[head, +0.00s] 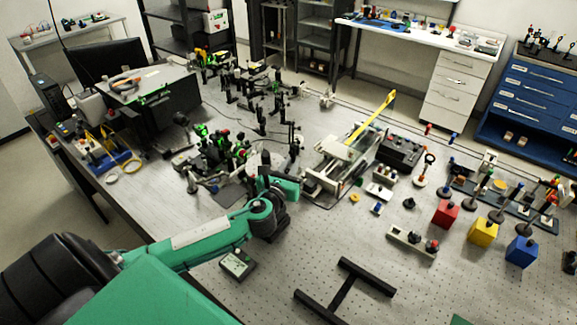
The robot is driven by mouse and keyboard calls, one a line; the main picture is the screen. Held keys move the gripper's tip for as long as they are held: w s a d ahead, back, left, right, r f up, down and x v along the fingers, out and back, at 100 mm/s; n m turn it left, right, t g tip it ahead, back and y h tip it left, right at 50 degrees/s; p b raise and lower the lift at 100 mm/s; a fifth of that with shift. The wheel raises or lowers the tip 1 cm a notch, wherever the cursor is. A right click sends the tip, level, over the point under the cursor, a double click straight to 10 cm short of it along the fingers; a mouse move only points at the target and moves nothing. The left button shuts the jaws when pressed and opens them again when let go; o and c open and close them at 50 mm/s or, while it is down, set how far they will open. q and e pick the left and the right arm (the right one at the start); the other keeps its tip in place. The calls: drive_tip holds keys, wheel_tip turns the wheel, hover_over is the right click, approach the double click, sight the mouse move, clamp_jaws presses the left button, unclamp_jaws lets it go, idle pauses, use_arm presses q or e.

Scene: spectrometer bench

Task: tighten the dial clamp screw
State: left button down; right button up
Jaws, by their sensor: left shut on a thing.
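My left arm reaches in from the lower left, and my left gripper (262,164) is among the dark optical parts at the middle of the bench. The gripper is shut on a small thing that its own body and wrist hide. I cannot make out the dial clamp screw at this size. A cluster of black and green optical mounts (222,150) stands just left of the gripper and beyond it. My right gripper is not in view.
A pale metal frame with a yellow bar (370,118) stands right of the gripper. A small meter box (237,263) lies near my forearm. Red (445,213), yellow (483,233) and blue (521,252) blocks stand at the right. The perforated bench top is mostly clear at the front.

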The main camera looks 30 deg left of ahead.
use_arm(q)
drive_tip(key=shift+d+f+m+h+b, duration=0.15)
drive_tip(key=shift+m+h+b, duration=0.5)
drive_tip(key=shift+m+h, duration=0.8)
drive_tip(key=shift+d+r+m+h+b, duration=0.15)
drive_tip(key=shift+m+h+b, duration=0.55)
drive_tip(key=shift+h, duration=1.35)
drive_tip(key=shift+d, duration=0.1)
drive_tip(key=c, duration=1.4)
unclamp_jaws()
drive_tip(key=shift+s, duration=0.15)
